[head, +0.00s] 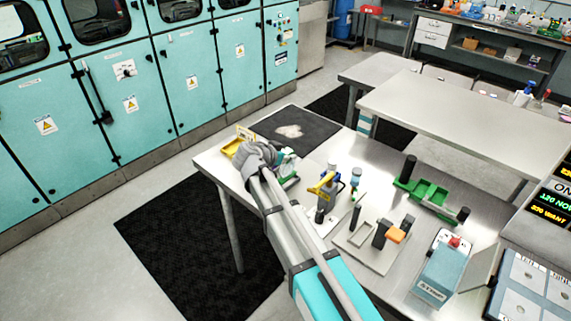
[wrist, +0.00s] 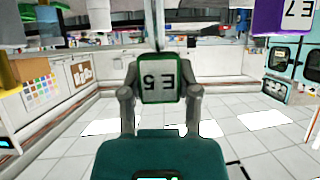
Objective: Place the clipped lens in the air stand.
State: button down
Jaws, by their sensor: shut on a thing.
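My gripper (wrist: 160,92) is shut on a dark green-framed tile (wrist: 160,78) with a pale face, gripped between its two fingers. In the head view my gripper is at the far left end of the steel table (head: 390,268), mostly hidden by my arm. I cannot tell which fixture is the air stand. A stand with a yellow part (head: 322,187) is to the right of my arm.
A grey tray (head: 358,258) holds dark posts and an orange block (head: 396,235). A green rack (head: 428,194) is behind it, and a blue box (head: 440,272) with a red knob is at the right. A purple E7 tag (wrist: 292,15) hangs in the wrist view's upper right.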

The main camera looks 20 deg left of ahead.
aim_at(286, 162)
jog(key=shift+w+a+f+b, duration=0.2)
jog(key=shift+f+b, duration=0.2)
jog(key=shift+w+a+f+b, duration=0.15)
jog(key=shift+f+b, duration=0.2)
jog(key=shift+b, duration=0.05)
jog(key=shift+f+b, duration=1.25)
jog(key=shift+f, duration=0.2)
jog(key=shift+c, duration=1.7)
grip_release()
jog(key=shift+r, duration=0.1)
jog(key=shift+r, duration=0.15)
